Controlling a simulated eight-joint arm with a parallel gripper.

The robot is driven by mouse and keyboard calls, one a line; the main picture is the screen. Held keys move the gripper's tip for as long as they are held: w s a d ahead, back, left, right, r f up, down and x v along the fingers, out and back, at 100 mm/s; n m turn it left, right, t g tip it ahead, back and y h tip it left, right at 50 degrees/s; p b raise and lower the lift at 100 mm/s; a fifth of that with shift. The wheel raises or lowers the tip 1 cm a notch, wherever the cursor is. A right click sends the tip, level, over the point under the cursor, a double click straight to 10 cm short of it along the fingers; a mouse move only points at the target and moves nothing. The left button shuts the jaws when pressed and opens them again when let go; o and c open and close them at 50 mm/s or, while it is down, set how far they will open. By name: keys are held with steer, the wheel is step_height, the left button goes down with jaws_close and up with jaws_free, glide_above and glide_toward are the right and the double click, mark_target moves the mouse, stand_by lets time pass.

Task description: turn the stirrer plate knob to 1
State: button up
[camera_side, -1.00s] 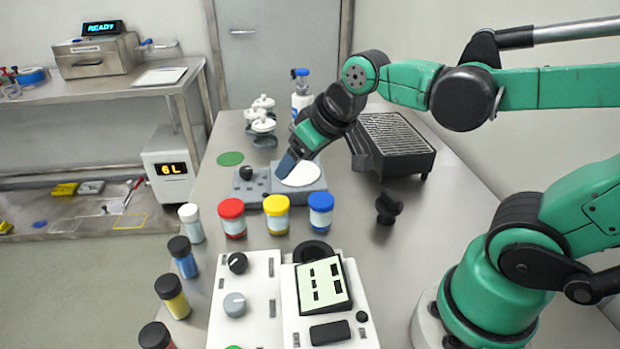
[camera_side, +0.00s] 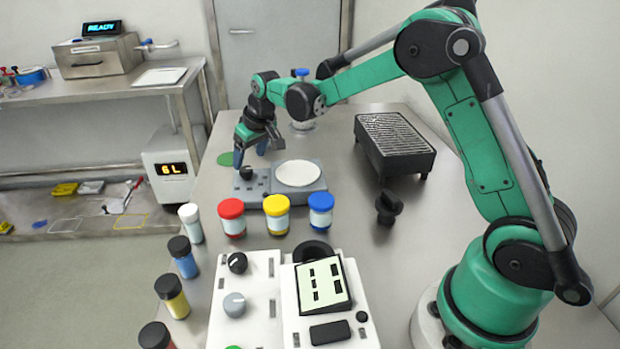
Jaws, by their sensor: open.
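The stirrer plate (camera_side: 312,190) is a grey unit with a round white top (camera_side: 298,173), lying on the table behind the row of jars. Its small black knob (camera_side: 246,173) is at the left end of the unit. My gripper (camera_side: 250,160) points down above that left end, with its fingers apart and the knob just below and between them in this view. I cannot tell whether the fingers touch the knob. The knob's pointer and any scale marks are too small to read.
Jars with red (camera_side: 231,206), yellow (camera_side: 276,203) and blue (camera_side: 321,201) lids stand close in front of the plate. A black grill-topped box (camera_side: 400,148) is to the right. A blue-capped bottle (camera_side: 302,105) stands behind, partly hidden by my arm. A white control panel (camera_side: 245,300) is in front.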

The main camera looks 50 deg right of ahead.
mark_target(246, 169)
steer(key=shift+x, duration=1.9)
jaws_close()
